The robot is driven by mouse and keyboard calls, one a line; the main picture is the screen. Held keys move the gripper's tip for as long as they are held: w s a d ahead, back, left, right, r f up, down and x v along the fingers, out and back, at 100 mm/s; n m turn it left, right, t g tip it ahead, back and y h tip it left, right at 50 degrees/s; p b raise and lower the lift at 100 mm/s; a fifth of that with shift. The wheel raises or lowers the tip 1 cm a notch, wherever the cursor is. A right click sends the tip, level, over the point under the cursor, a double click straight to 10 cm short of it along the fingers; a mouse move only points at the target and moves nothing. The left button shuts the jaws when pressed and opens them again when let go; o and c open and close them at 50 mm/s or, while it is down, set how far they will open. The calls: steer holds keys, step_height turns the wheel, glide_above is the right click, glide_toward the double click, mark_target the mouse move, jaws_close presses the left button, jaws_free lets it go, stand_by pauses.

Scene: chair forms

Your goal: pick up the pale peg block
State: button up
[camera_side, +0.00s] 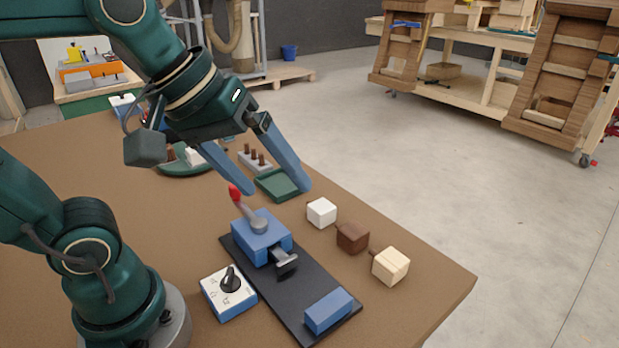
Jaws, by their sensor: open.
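The pale peg block (390,266) is a light wood cube with a small dark peg on its left side. It rests on the brown table, near the right edge, at the near end of a row of blocks. My gripper (277,189) is open, its two blue fingers spread and pointing down to the right. It is empty and well to the upper left of the pale block, in the air above the table. The pale block is in full view and nothing touches it from above.
A dark brown block (352,238) and a white block (321,212) sit behind the pale one. A blue clamp (262,238) with a red-tipped lever stands on a dark plate (290,300). A dial box (228,293) and green tray (270,188) are nearby.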

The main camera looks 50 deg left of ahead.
steer(key=w+d+r+n+g+h, duration=0.1)
steer(key=w+d+n, duration=0.2)
steer(key=w+n, duration=0.35)
steer(key=n+g+h, duration=0.2)
steer(key=n+g, duration=0.2)
steer(key=n, duration=0.1)
glide_above(392, 258)
steer(key=a, duration=0.2)
steer(key=f, duration=1.1)
steer(key=shift+w+f, duration=0.2)
steer(key=shift+f, duration=0.05)
steer(key=shift+g, duration=0.4)
steer(key=x, duration=0.2)
steer(key=a+x, duration=0.1)
steer(key=x, duration=0.5)
steer(key=shift+s+a+f, duration=0.15)
steer(key=shift+s+f, duration=0.15)
steer(key=shift+f, duration=0.1)
steer(key=shift+d+f, duration=0.25)
steer(key=shift+f, duration=0.4)
steer(key=c, duration=1.4)
steer(key=shift+c, duration=0.2)
steer(key=shift+r, duration=0.15)
